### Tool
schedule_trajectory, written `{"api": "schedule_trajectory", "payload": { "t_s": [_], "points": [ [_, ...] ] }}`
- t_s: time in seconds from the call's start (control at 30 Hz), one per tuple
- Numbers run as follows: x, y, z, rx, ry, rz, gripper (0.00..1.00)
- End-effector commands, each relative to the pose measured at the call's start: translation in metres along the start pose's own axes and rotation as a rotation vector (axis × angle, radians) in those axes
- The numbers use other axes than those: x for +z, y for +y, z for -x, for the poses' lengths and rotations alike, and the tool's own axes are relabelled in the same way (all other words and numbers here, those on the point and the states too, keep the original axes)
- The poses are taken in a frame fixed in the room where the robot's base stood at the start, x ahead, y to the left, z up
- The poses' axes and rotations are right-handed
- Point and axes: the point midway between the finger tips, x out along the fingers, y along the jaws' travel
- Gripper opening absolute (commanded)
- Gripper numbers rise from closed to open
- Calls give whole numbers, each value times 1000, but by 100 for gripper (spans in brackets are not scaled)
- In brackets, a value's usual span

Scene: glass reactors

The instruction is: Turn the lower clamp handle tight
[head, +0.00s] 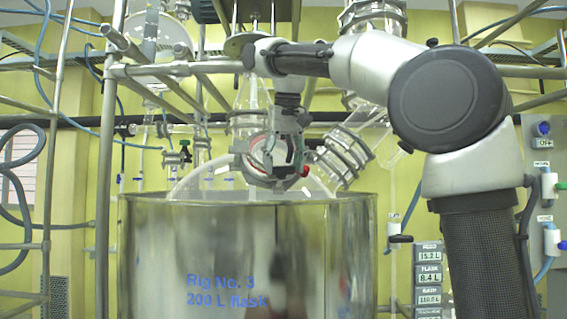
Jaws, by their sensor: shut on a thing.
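My gripper (272,172) hangs down from my arm in front of the neck of the large glass flask, just above the steel vessel's rim. It is shut at the lower clamp, on what looks like the clamp handle, which my fingers mostly hide. A small red end (305,171) shows just right of my fingers; I cannot tell whether it belongs to the handle. The clear dome of the flask (200,184) shows behind and to the left. How tight the clamp is cannot be seen.
The steel vessel (160,250), marked "Rig No. 3 200 L flask", fills the space below my gripper. A glass side arm with a metal flange (343,155) is close on the right. Metal frame bars (107,150) stand at left. Display boxes (428,275) are at lower right.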

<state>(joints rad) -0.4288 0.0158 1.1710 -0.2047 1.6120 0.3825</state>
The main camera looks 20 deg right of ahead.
Motion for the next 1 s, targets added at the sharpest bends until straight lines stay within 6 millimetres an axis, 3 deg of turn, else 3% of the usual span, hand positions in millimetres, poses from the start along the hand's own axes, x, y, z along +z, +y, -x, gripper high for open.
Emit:
{"api": "schedule_trajectory", "payload": {
  "t_s": [1.0],
  "points": [
    [2,7,-1,-322,1,-625,35]
  ]
}}
